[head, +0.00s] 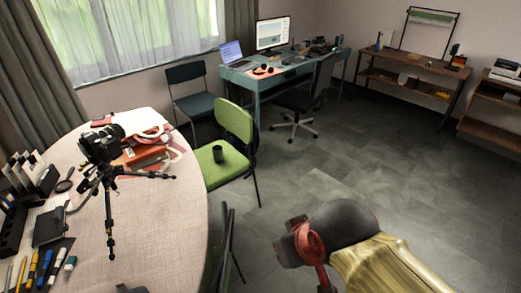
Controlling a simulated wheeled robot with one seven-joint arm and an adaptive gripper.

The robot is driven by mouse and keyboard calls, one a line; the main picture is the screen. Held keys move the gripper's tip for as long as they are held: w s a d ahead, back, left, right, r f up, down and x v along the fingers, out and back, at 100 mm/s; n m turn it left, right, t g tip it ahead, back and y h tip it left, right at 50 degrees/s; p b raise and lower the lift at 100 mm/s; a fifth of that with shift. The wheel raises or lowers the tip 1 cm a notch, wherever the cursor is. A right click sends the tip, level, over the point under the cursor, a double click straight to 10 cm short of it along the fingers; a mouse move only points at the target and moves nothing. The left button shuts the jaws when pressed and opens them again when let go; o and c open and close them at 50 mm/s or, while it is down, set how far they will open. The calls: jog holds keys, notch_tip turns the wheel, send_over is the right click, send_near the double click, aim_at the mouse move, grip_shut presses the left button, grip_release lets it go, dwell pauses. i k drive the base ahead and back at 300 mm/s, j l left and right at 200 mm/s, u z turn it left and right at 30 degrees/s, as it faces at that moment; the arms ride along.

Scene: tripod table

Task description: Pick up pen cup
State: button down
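A dark cup (217,153), which looks like the pen cup, stands upright on the seat of the green chair (236,122) beside the round table. It is small in the head view, and I cannot make out any pens in it. Part of my own arm shows at the lower right, well in front of the chair and to the right of it. My gripper's fingers do not show in this view.
The round table (185,222) at left bears a camera on a tripod (108,172), red books (148,155), a desk organiser and several pens and markers. A dark chair (224,250) stands at its near edge. A desk (262,82) and shelves stand behind. Open floor lies right.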

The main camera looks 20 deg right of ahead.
aim_at(218, 154)
jog(key=z, duration=0.1)
jog(key=i+l, duration=0.1)
jog(key=l, duration=0.75)
jog(key=i+l+u, duration=0.1)
jog(key=i+l, duration=0.4)
jog(key=l, duration=0.15)
jog(key=i+l, duration=0.55)
jog(key=i+j+u, duration=0.1)
jog(key=i, duration=0.75)
jog(key=i+j+u, duration=0.1)
jog(key=i, duration=0.8)
jog(key=j, duration=0.1)
